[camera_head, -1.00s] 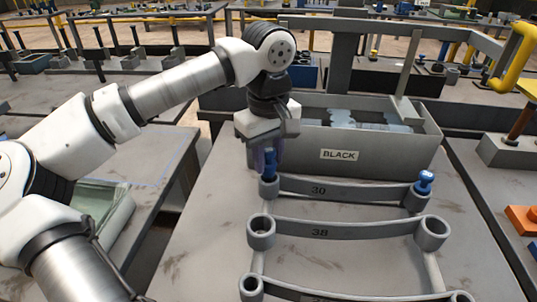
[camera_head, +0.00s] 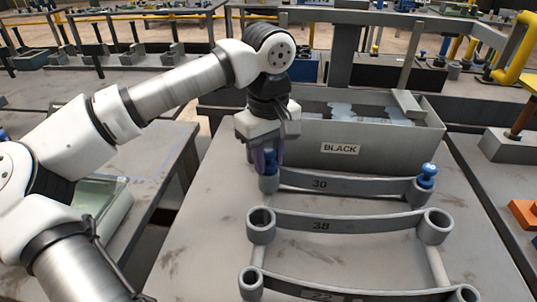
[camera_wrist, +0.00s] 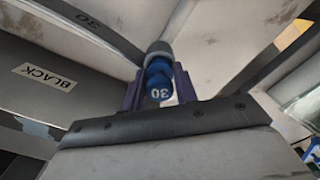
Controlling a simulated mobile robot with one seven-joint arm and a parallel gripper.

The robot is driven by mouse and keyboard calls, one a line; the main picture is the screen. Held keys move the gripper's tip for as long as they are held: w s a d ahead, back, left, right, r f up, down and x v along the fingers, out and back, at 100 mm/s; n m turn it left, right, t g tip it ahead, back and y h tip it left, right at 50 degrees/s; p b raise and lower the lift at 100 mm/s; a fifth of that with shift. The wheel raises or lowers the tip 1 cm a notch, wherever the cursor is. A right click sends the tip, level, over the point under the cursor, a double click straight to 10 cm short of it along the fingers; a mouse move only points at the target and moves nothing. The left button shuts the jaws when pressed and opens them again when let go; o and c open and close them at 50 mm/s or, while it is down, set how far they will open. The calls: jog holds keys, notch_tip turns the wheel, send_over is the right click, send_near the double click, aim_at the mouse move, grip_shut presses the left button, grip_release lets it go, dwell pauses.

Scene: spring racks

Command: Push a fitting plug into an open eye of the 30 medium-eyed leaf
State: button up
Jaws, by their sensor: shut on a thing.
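The 30 leaf (camera_head: 345,186) is the dark curved bar nearest the grey BLACK bin, with a round eye at each end. My gripper (camera_head: 268,165) is over its left eye (camera_head: 269,184), with its purple fingers shut on a blue plug (camera_head: 268,169). The plug's head, marked 30, shows between the fingers in the wrist view (camera_wrist: 159,88), in line with the grey eye (camera_wrist: 158,49). The plug's lower end is at the eye's mouth; how deep it sits is hidden. Another blue plug (camera_head: 427,174) stands in the leaf's right eye (camera_head: 419,192).
The 38 leaf (camera_head: 345,224) lies nearer, its two eyes empty, with another leaf in front. The grey BLACK bin (camera_head: 385,150) stands close behind my gripper. Orange and blue blocks (camera_head: 524,212) lie at the far right. The table left of the leaves is clear.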

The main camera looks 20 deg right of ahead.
jog(key=shift+f, duration=0.3)
jog(key=o, duration=1.4)
jog(key=shift+r, duration=0.15)
jog(key=shift+r+p, duration=2.35)
jog(key=shift+r, duration=1.1)
